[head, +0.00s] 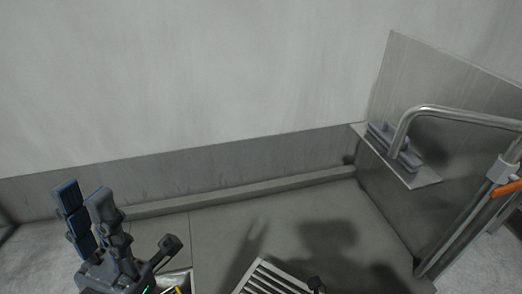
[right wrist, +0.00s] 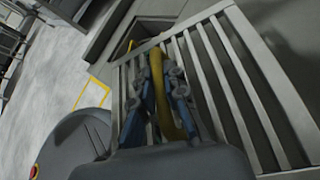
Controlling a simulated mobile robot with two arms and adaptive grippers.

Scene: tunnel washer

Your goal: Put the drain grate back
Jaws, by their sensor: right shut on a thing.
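The drain grate (head: 272,279), a pale metal frame with parallel bars, shows at the bottom edge of the head view, cut off below. In the right wrist view the grate (right wrist: 238,75) fills the middle and right. My right gripper (right wrist: 160,85) is shut over its bars, and a curved yellow bar (right wrist: 166,100) shows between the fingers. I cannot tell whether the yellow bar is part of the grate. Only a dark bit of the right gripper shows in the head view. My left gripper (head: 118,222) is raised at the left, open and empty, apart from the grate.
A recessed opening (head: 177,278) with a yellow bit inside lies left of the grate, partly hidden by my left gripper. A metal side panel with a small shelf (head: 415,178) and a bent pipe (head: 450,110) stands at right. The grey floor (head: 225,225) behind is clear.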

